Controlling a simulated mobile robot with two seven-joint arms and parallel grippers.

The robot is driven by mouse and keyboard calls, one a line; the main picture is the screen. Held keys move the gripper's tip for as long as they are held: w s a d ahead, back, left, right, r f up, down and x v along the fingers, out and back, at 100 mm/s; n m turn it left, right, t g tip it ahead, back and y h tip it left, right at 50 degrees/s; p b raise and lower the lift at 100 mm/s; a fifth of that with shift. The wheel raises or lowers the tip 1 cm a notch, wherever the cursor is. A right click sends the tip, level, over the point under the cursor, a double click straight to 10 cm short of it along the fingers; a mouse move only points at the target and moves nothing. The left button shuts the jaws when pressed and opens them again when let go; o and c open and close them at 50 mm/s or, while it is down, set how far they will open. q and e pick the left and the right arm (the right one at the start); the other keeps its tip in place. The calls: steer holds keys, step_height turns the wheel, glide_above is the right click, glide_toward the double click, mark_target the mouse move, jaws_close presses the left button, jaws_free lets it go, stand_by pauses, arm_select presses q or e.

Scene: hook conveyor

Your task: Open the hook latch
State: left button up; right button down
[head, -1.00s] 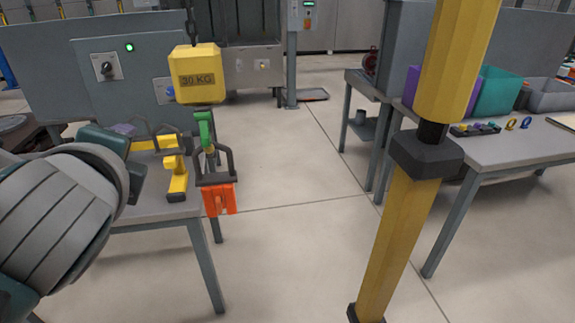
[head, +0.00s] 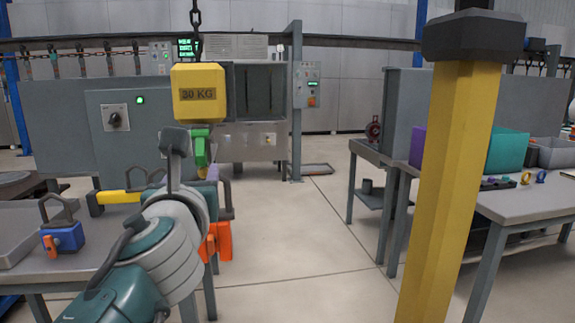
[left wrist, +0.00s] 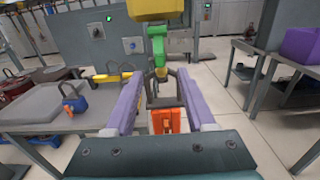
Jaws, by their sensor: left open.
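A green hook (head: 201,147) hangs below a yellow 30 KG block (head: 199,92); the hook also shows in the left wrist view (left wrist: 158,45). An orange block (head: 224,240) with a dark handle hangs under the hook; it also shows in the left wrist view (left wrist: 165,120). The hook latch is too small to make out clearly. My left gripper (left wrist: 160,75) is open, its purple fingers on either side of the hook's lower end and the dark handle, with nothing gripped. In the head view my left wrist partly hides the handle and orange block. My right gripper is out of view.
A table at left holds a blue padlock-shaped block (head: 64,237), a grey tray (head: 22,245) and a yellow piece (head: 118,197). A yellow post (head: 448,200) stands at right, before another table (head: 530,205) with bins. The floor between is clear.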

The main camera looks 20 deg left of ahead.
mark_target(200, 161)
arm_select(q)
steer(key=shift+b+x, duration=1.05)
steer(key=shift+x, duration=2.35)
steer(key=shift+c, duration=0.2)
jaws_close()
